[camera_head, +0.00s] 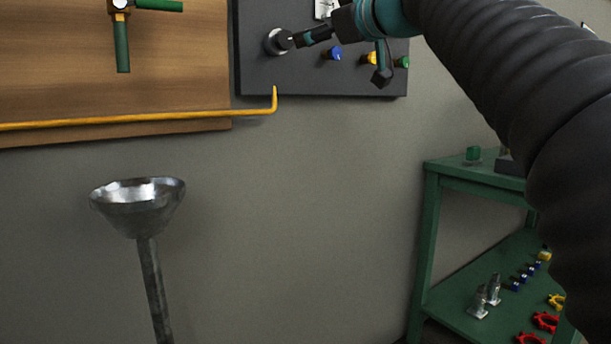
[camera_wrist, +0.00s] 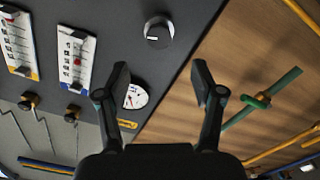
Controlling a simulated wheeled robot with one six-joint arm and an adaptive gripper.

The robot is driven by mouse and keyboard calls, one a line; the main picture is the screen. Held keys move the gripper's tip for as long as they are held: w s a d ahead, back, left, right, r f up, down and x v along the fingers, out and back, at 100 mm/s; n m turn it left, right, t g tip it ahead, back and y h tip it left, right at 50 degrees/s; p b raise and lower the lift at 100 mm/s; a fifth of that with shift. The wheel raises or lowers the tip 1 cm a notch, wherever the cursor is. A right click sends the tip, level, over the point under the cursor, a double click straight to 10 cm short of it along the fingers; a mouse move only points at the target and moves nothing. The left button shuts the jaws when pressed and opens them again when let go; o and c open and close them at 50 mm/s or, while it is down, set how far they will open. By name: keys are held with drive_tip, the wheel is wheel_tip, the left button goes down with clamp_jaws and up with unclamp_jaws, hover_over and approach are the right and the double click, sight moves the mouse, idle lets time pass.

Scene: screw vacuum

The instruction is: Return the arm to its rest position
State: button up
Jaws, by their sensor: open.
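My gripper (camera_wrist: 163,85) is open and empty in the wrist view, its two black fingers spread apart. A dark panel and a wooden board lie beyond the fingers. In the head view my gripper (camera_head: 312,38) is at the upper middle, in front of the dark panel (camera_head: 330,80). It is close to a round grey knob (camera_head: 277,41), and I cannot tell whether it touches it. In the wrist view the knob (camera_wrist: 159,31) shows whole, above and apart from the fingertips. My arm reaches in from the right side of the head view.
A wooden board (camera_head: 60,60) with a yellow pipe (camera_head: 150,117) is on the left wall. A metal funnel (camera_head: 138,205) stands below it. A green shelf (camera_head: 432,250) with small parts stands at lower right. Blue (camera_head: 333,54) and green (camera_head: 402,62) knobs sit on the panel.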

drive_tip(key=s+d+f+m+g+h+p, duration=0.1)
drive_tip(key=d+f+m+g+h, duration=0.15)
drive_tip(key=f, duration=0.65)
drive_tip(key=d+f+m+g+h, duration=0.1)
drive_tip(key=f+m, duration=0.3)
drive_tip(key=f, duration=0.5)
drive_tip(key=s+d+f+m+g+h+p, duration=0.1)
drive_tip(key=d+f+m+g+h, duration=0.15)
drive_tip(key=f, duration=0.65)
drive_tip(key=s+d+f+m+g+h+p, duration=0.1)
drive_tip(key=s+d+f+h+p, duration=0.1)
drive_tip(key=s+f, duration=0.7)
drive_tip(key=s+d+f+m+g+h+p, duration=0.2)
drive_tip(key=s+d+f+p, duration=0.3)
drive_tip(key=s, duration=1.2)
wheel_tip(320, 180, down, 4)
drive_tip(key=shift+r, duration=0.1)
